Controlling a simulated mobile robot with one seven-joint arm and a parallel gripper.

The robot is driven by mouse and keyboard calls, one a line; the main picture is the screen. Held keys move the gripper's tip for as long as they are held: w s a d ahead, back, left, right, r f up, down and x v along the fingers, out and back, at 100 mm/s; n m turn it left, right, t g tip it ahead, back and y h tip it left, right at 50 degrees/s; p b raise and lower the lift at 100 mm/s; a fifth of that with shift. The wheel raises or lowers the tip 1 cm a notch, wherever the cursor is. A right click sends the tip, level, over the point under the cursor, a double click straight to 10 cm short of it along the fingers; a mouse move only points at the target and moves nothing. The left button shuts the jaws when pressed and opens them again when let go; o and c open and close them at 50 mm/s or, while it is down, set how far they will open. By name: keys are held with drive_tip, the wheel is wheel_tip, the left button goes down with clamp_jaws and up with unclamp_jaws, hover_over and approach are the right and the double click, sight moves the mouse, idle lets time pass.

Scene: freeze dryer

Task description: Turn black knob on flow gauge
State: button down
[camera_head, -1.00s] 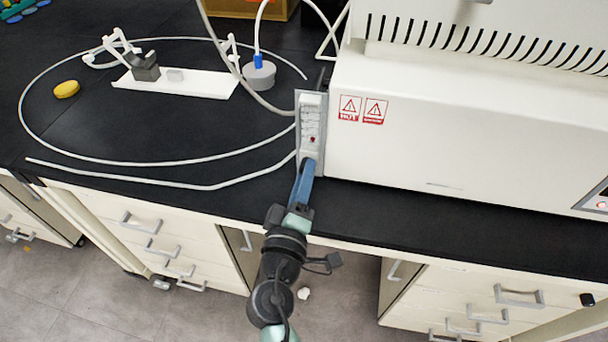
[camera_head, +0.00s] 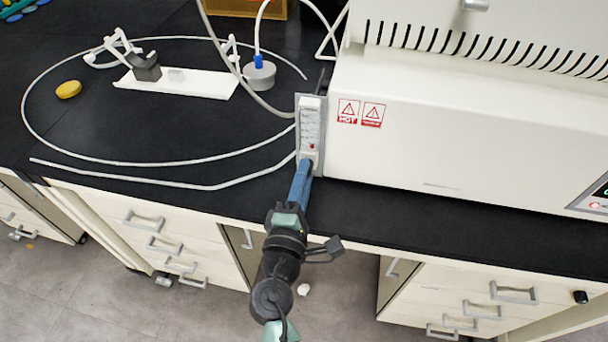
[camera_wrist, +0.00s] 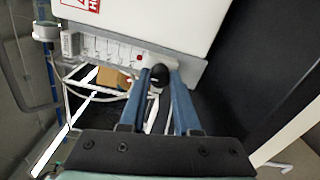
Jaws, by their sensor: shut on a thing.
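The flow gauge (camera_head: 310,128) is a slim pale upright panel on the left end of the white machine. My gripper (camera_head: 305,167) reaches up to the gauge's lower end from the front of the bench. In the wrist view its two blue fingers (camera_wrist: 157,79) stand on either side of the knob and are shut on it.
The white machine (camera_head: 450,130) with red warning labels fills the right of the black bench (camera_head: 220,130). A long pale tube (camera_head: 130,162) loops across the left. A yellow oval object (camera_head: 68,90), a white tray (camera_head: 205,84) and a grey round piece (camera_head: 260,75) lie farther back.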

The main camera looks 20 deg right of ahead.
idle(0.4)
drive_tip(key=c, duration=0.6)
unclamp_jaws()
drive_tip(key=b+v, duration=0.1)
drive_tip(key=v, duration=1.2)
drive_tip(key=shift+w+r, duration=0.1)
